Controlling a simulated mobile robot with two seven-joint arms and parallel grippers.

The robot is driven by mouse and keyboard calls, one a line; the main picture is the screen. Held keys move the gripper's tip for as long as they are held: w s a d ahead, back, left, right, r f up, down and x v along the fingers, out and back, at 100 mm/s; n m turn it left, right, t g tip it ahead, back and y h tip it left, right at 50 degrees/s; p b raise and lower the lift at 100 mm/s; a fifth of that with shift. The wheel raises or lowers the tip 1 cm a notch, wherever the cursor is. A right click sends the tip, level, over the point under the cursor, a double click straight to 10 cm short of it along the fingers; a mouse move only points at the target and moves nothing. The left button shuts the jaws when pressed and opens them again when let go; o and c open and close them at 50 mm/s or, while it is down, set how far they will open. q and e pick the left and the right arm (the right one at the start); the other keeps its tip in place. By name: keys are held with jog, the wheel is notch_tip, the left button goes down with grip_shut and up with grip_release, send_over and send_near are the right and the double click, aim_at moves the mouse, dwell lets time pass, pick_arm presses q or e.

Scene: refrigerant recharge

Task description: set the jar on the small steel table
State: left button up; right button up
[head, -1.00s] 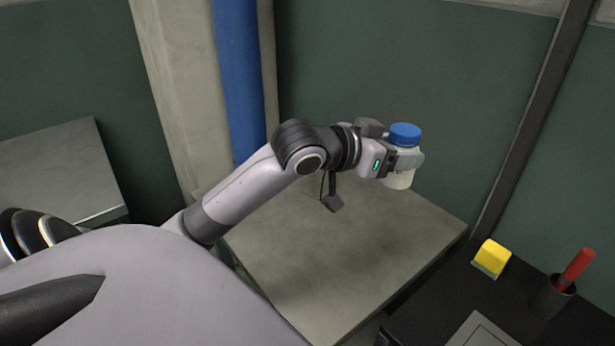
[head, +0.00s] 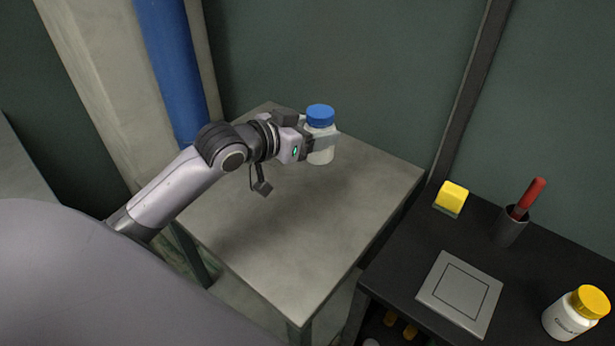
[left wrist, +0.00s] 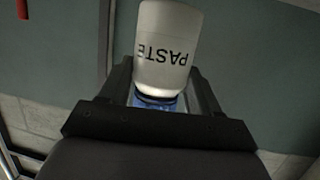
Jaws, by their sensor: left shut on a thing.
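A white jar with a blue lid (head: 321,155) is upright in the jaws of my left gripper (head: 322,141), over the back part of the small steel table (head: 330,225). I cannot tell whether its base touches the tabletop. In the left wrist view the jar (left wrist: 168,50) shows the word PASTE and sits between the two fingers, its blue lid partly hidden by the gripper. My left gripper is shut on the jar. My right gripper is not in view.
A black bench (head: 405,255) stands right of the table, with a yellow block (head: 452,196), a dark cup (head: 511,228) holding a red-handled tool, a grey plate (head: 460,292) and a yellow-lidded white jar (head: 570,316). A blue pipe (head: 170,70) and wall stand behind. The tabletop's front is clear.

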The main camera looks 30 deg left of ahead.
pick_arm(q)
notch_tip(320, 180, down, 12)
jog(key=shift+r+b, duration=0.15)
jog(key=shift+b, duration=0.25)
jog(key=o, duration=1.2)
jog(key=shift+f, duration=0.25)
jog(key=shift+o, duration=0.2)
jog(key=shift+r, duration=0.2)
jog(key=v, duration=1.2)
jog(key=shift+s, duration=0.1)
